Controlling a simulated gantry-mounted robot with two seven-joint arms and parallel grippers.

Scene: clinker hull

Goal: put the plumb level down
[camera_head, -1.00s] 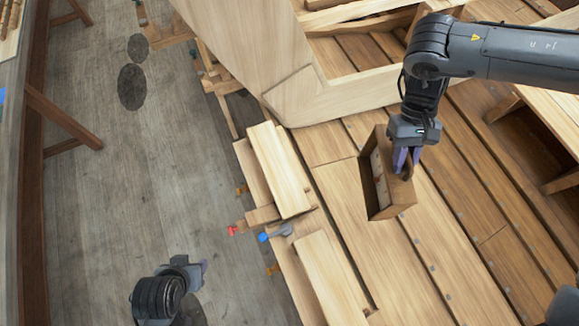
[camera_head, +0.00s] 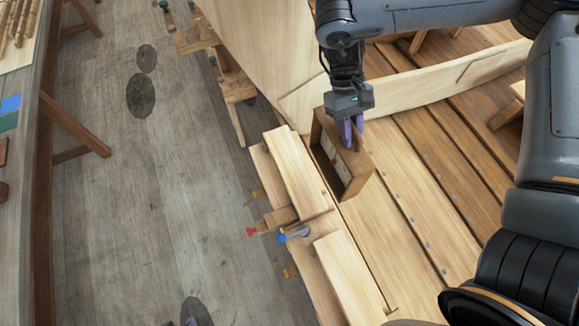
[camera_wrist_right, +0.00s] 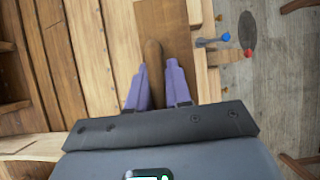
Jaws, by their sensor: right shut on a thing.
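The plumb level, a box-like brown wooden frame (camera_head: 358,181), hangs tilted from my right gripper (camera_head: 352,136), just right of the pale planks on the workbench. My right gripper is shut on its brown handle. In the right wrist view the handle (camera_wrist_right: 153,56) lies between the purple fingers of the right gripper (camera_wrist_right: 157,82), with the frame's brown board (camera_wrist_right: 164,14) beyond. I cannot tell whether its underside touches anything.
A pale plank (camera_head: 296,172) lies on a narrow bench, with a blue-ended clamp (camera_head: 295,234) and a red-ended one (camera_head: 252,231) beside it. The hull's pale board (camera_head: 240,45) rises behind. Bare planking (camera_head: 400,215) lies right of the level. Grey floor (camera_head: 150,200) is open at left.

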